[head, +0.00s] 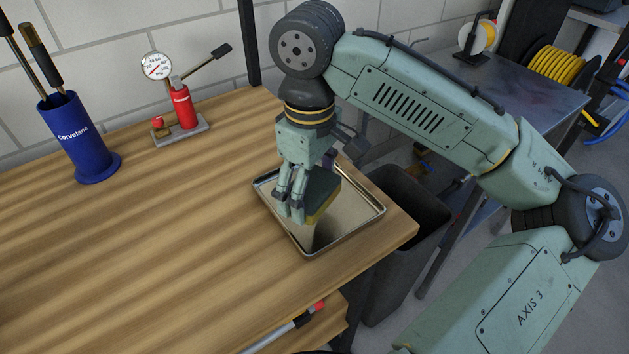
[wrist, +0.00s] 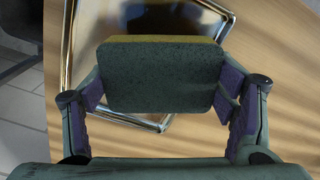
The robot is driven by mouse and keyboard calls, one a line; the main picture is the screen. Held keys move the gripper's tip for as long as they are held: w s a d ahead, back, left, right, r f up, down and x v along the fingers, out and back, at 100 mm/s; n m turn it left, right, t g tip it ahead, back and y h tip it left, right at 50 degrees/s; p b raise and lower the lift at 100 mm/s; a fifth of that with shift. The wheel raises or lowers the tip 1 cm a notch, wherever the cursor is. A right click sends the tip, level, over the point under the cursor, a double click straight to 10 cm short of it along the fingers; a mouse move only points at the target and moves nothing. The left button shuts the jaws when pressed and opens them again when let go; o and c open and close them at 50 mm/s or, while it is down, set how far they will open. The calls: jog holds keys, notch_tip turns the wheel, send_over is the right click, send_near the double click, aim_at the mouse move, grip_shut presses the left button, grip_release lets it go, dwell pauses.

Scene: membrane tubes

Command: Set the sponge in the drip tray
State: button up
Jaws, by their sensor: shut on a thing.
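The sponge (wrist: 160,78) has a dark green face and a yellow layer. In the wrist view it sits between the two purple-padded fingers of my gripper (wrist: 165,100), which is shut on it. In the head view the sponge (head: 321,195) is held tilted over the drip tray, partly hidden by the fingers of my gripper (head: 298,205). The drip tray (head: 355,225) is a shallow shiny metal tray on the wooden bench near its right corner. The tray's rim also shows behind the sponge in the wrist view (wrist: 140,122). Whether the sponge touches the tray floor is hard to tell.
A blue holder (head: 75,140) with tools and a red hand pump (head: 183,108) with a gauge stand at the back left of the wooden bench (head: 150,240). A dark bin (head: 400,200) stands beyond the bench's right edge. The bench left of the tray is clear.

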aim_at(314, 170)
jog(key=w, duration=0.3)
jog(key=shift+w+d+f, duration=0.15)
jog(key=shift+w+d, duration=0.1)
jog(key=shift+w, duration=0.05)
jog(key=shift+f+p, duration=0.5)
jog(key=shift+f, duration=1.3)
jog(key=shift+f, duration=0.1)
jog(key=o, duration=1.2)
notch_tip(314, 170, up, 12)
jog(key=shift+r+b, duration=0.15)
jog(key=shift+b, duration=0.2)
